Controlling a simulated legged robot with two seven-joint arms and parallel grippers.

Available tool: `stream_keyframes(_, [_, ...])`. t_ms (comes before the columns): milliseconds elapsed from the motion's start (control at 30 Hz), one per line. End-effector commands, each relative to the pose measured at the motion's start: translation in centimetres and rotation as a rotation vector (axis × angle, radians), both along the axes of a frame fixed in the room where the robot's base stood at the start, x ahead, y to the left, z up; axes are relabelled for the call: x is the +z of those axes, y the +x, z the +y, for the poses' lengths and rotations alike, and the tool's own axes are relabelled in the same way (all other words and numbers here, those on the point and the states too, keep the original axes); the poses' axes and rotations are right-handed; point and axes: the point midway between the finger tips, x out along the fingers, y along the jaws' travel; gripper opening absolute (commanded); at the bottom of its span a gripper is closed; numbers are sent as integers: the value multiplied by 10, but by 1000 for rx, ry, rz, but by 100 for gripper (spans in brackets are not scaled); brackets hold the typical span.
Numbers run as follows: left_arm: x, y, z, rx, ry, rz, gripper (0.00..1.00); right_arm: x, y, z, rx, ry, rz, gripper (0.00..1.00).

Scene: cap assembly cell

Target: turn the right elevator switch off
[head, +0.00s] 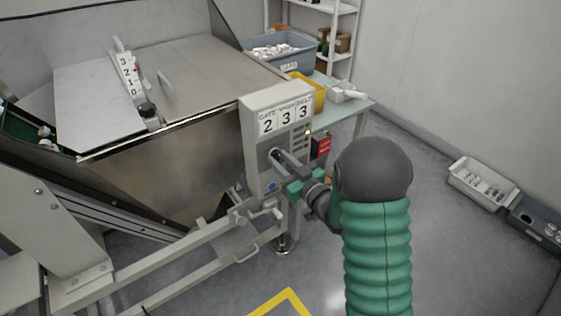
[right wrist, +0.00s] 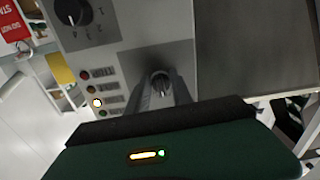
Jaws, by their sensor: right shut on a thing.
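The grey control box (head: 254,156) stands at the right end of the metal hopper machine, with a card reading 2 3 3 on top. My right gripper (head: 279,158) reaches its front face from the right. In the right wrist view the fingers (right wrist: 162,92) are shut on a small dark switch (right wrist: 161,82) set in a darker grey panel square. The fingers hide part of the switch, so I cannot tell its exact setting. My left gripper is not in view.
A black numbered dial (right wrist: 72,12) and a column of small lamps, one lit (right wrist: 97,102), sit beside the switch. A red sign (head: 321,147) hangs at the box's right side. A blue button (head: 271,186) is below. A table with a yellow bin (head: 311,95) stands behind.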

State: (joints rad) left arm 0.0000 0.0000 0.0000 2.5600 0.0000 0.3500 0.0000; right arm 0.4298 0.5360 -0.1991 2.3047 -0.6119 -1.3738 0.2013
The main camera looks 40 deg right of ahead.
Motion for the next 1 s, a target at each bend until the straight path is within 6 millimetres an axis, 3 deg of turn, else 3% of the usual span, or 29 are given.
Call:
stream_keyframes(700, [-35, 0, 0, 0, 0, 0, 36, -2, 0, -3, 0, -544, 2, 0])
stream_keyframes(1000, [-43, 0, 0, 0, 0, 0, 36, -1, 0, -3, 2, -695, 3, 0])
